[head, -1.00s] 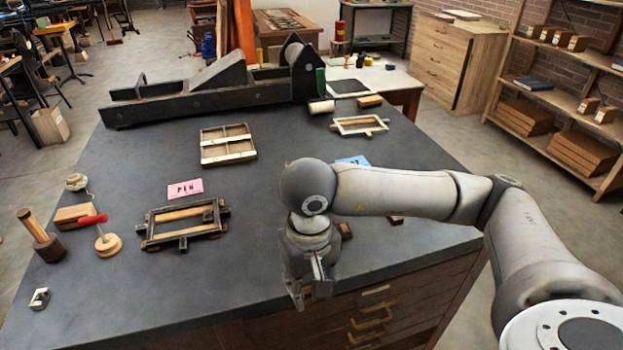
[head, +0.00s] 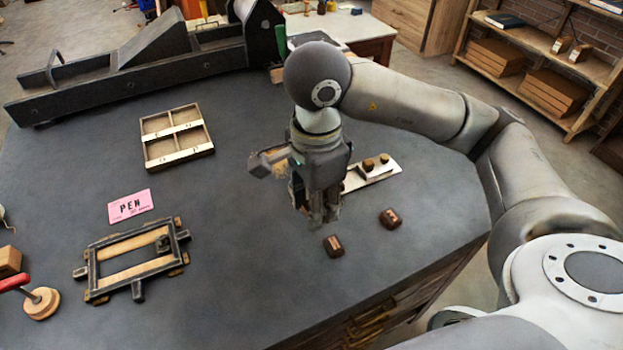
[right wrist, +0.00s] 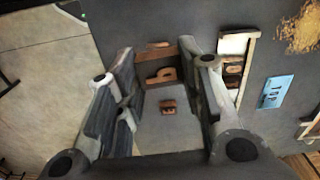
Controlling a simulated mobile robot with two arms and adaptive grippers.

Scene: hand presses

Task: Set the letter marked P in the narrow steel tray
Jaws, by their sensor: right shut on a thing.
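My right gripper (head: 322,222) points down over the near right part of the dark bench, just left of the narrow steel tray (head: 353,182). In the right wrist view its fingers (right wrist: 168,70) stand apart around a brown letter block (right wrist: 162,75), whose mark looks like a turned P. In the head view the fingers hide this block. The tray holds small brown blocks (head: 368,165); it also shows right of the fingers in the right wrist view (right wrist: 232,45). Two loose brown blocks, one nearer (head: 333,246) and one farther right (head: 389,218), lie on the bench; their letters are unclear.
A pink card reading PEN (head: 131,206) lies behind a dark frame (head: 97,263). A divided wooden box (head: 145,140) is farther back, before a long dark press (head: 115,85). A blue card (right wrist: 275,93) lies beside the tray. The bench's middle is clear.

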